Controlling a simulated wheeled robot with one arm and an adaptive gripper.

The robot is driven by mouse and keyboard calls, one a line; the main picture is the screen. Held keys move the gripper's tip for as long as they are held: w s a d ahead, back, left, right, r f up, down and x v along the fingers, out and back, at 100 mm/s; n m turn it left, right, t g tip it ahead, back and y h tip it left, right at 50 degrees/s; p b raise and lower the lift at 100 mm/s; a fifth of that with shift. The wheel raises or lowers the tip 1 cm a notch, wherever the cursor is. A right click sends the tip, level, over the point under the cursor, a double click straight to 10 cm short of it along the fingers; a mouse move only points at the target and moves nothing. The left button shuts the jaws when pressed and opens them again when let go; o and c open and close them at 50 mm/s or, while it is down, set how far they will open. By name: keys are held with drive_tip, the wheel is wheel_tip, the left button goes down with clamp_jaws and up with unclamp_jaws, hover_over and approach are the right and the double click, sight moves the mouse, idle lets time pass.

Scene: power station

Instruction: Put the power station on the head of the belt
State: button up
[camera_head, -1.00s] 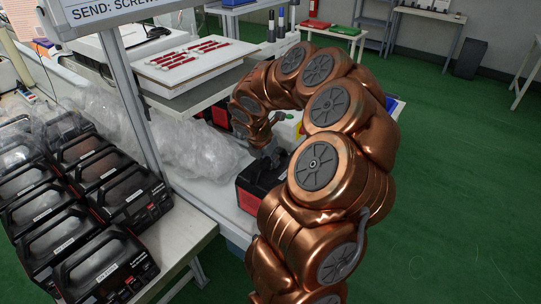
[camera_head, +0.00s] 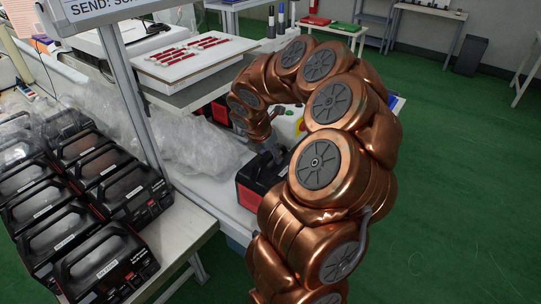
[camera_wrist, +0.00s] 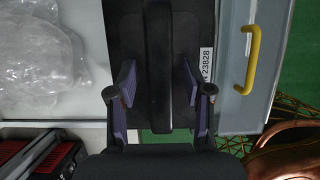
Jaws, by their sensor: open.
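A black power station with a red end panel (camera_head: 252,198) stands on the white belt-like surface (camera_head: 208,188), partly hidden behind my arm. My gripper (camera_head: 270,152) is directly above it, pointing down. In the wrist view the power station's dark handle bar (camera_wrist: 158,60) runs lengthwise between the two purple-padded fingers of my gripper (camera_wrist: 157,82). The fingers are open, one on each side of the handle, with gaps visible. A white label reading 23828 (camera_wrist: 206,64) is on its right side. Which end of the belt is its head cannot be told.
Several black power stations (camera_head: 95,262) stand in rows on the left table. Another red-panelled unit (camera_head: 221,110) is farther back under the shelf. In the wrist view a yellow handle (camera_wrist: 253,60) is on the grey box at right.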

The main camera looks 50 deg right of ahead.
drive_tip(key=b+v, duration=0.2)
drive_tip(key=v, duration=0.9)
drive_tip(key=s+a+m, duration=0.2)
drive_tip(key=a, duration=0.6)
drive_tip(key=s+a+f+m+g+y, duration=0.1)
drive_tip(key=s+a+f+m+y, duration=0.1)
drive_tip(key=s+a+m, duration=0.6)
drive_tip(key=s+a+f+m+g+y, duration=0.1)
drive_tip(key=s+a+f+m+y, duration=0.1)
drive_tip(key=s+a+m, duration=0.7)
drive_tip(key=s+a+f, duration=0.1)
drive_tip(key=s+a, duration=0.1)
drive_tip(key=a, duration=0.3)
drive_tip(key=shift+s+a, duration=0.2)
drive_tip(key=shift+s, duration=0.1)
drive_tip(key=shift+c, duration=0.9)
drive_tip(key=shift+d, duration=0.1)
